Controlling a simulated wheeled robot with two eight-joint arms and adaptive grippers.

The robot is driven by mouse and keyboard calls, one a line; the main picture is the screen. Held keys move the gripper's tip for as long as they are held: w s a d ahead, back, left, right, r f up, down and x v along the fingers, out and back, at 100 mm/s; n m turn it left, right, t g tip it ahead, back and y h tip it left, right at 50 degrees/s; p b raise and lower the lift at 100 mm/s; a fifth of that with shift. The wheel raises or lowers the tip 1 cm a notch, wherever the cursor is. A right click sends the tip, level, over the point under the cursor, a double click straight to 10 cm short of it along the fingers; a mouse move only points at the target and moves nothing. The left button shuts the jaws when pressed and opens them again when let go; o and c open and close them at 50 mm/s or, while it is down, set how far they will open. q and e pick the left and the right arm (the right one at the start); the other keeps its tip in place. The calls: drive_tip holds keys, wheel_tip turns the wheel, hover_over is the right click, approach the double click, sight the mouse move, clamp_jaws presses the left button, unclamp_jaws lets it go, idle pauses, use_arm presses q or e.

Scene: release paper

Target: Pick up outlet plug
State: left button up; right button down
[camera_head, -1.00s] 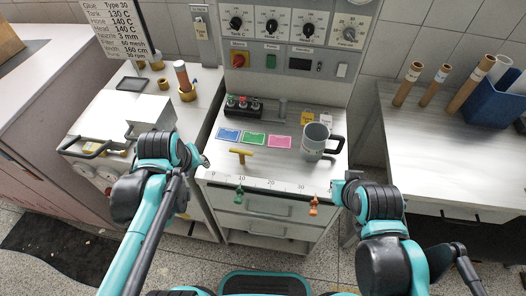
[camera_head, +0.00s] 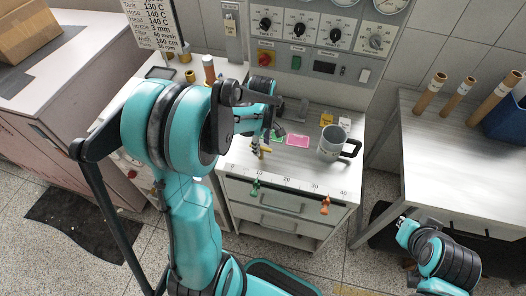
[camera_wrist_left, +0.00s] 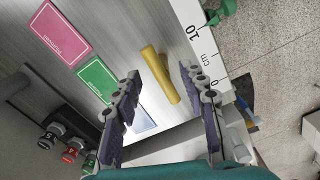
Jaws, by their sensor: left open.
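A yellow T-shaped piece, which looks like the outlet plug, lies on the grey worktop near the ruler. In the left wrist view its yellow bar (camera_wrist_left: 158,75) shows between the spread fingers of my left gripper (camera_wrist_left: 160,72). The fingers are apart and neither visibly touches the bar. In the head view my left gripper (camera_head: 262,148) is over the worktop and mostly hides the yellow piece. My right gripper (camera_head: 405,230) is low at the right, away from the cabinet; its fingers cannot be made out.
A pink card (camera_head: 298,141) and a green card (camera_wrist_left: 98,80) lie beside the yellow piece. A grey mug (camera_head: 332,144) stands to the right. Green (camera_head: 255,188) and orange (camera_head: 325,205) valves stick out at the front edge. Red and black knobs (camera_wrist_left: 50,136) are nearby.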

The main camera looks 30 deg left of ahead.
sight(261, 147)
use_arm(q)
wheel_tip(261, 147, down, 4)
drive_tip(key=shift+a+r+b, duration=0.1)
drive_tip(key=shift+b, duration=0.35)
clamp_jaws()
drive_tip(key=shift+r, duration=0.2)
